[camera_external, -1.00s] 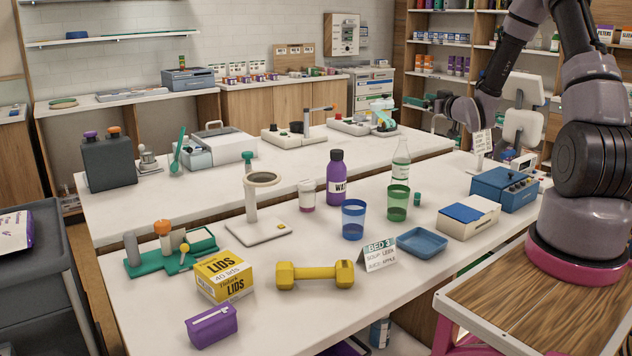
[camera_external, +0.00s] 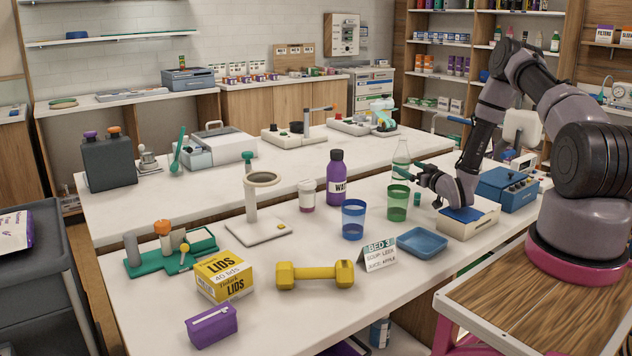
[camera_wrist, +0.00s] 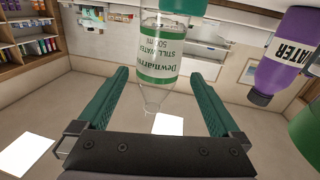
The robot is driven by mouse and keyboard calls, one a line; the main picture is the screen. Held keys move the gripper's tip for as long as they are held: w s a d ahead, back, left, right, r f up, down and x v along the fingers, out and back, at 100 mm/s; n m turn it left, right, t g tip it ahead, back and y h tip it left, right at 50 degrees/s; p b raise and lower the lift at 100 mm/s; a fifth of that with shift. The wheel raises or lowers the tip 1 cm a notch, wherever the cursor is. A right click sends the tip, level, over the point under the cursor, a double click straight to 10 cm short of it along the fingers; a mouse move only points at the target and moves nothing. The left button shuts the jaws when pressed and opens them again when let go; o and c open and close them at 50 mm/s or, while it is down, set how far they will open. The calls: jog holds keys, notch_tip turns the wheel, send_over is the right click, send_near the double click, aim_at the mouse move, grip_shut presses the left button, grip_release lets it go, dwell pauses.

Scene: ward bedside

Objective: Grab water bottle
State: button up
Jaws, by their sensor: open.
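A clear bottle (camera_external: 401,153) with a green still-water label stands on the near counter behind the green cup. In the wrist view, this clear bottle (camera_wrist: 160,50) appears upside down, straight ahead of my gripper (camera_wrist: 156,72), with its label near the two teal fingertips. My gripper (camera_external: 408,173) is open and empty beside the bottle's right side. I cannot tell whether the fingertips reach around it. A purple bottle (camera_external: 336,178) labelled WATER stands farther left. It also shows at the right of the wrist view (camera_wrist: 285,50).
The green cup (camera_external: 397,203) stands close in front of the clear bottle, with a blue cup (camera_external: 353,219) to its left. A blue-topped white box (camera_external: 468,217) lies under my wrist. A blue tray (camera_external: 422,242) and the Bed 3 card (camera_external: 380,256) are nearer the front.

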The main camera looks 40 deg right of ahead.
aim_at(407, 164)
jog(key=w, duration=0.2)
jog(key=w+d, duration=0.1)
jog(key=w, duration=0.1)
jog(key=shift+w+d+r, duration=0.1)
jog(key=shift+w, duration=0.25)
jog(key=c, duration=1.4)
grip_shut()
jog(key=shift+r, duration=0.15)
